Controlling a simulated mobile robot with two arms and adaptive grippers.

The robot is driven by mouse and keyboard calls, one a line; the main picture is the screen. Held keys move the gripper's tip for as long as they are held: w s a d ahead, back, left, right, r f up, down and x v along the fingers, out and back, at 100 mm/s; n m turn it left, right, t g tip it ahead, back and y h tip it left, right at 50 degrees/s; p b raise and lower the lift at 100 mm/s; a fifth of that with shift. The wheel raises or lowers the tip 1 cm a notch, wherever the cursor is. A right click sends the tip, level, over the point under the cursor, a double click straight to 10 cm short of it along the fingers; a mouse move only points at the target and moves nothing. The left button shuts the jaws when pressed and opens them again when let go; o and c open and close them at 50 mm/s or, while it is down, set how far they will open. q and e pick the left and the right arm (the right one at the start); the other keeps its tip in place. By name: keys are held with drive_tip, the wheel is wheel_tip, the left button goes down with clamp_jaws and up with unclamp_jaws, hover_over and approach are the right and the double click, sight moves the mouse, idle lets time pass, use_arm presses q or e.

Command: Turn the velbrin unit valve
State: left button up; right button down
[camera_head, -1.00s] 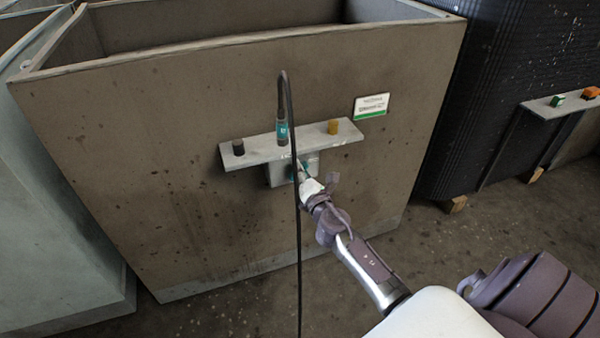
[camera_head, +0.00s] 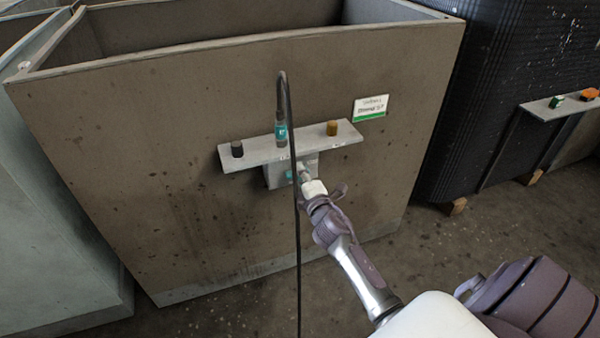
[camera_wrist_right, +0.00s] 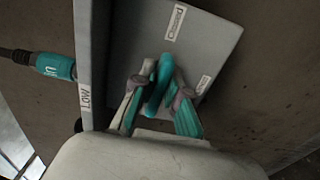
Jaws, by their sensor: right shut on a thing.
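The valve is a grey plate (camera_head: 279,178) under a small shelf on the brown housing's front wall. In the right wrist view the plate (camera_wrist_right: 207,42) carries small labels and a teal handle (camera_wrist_right: 160,82), which stands tilted between my fingers. My right gripper (camera_wrist_right: 157,98) is shut on the teal handle. In the head view the right gripper (camera_head: 305,180) reaches the plate from the lower right, and its fingertips are too small to make out. My left gripper is in neither view.
A white-green label (camera_head: 371,107) is on the wall. A dark ribbed unit (camera_head: 490,110) stands right.

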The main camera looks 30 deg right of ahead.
drive_tip(key=shift+f, duration=0.1)
idle(0.3)
drive_tip(key=c, duration=1.2)
unclamp_jaws()
drive_tip(key=v, duration=1.2)
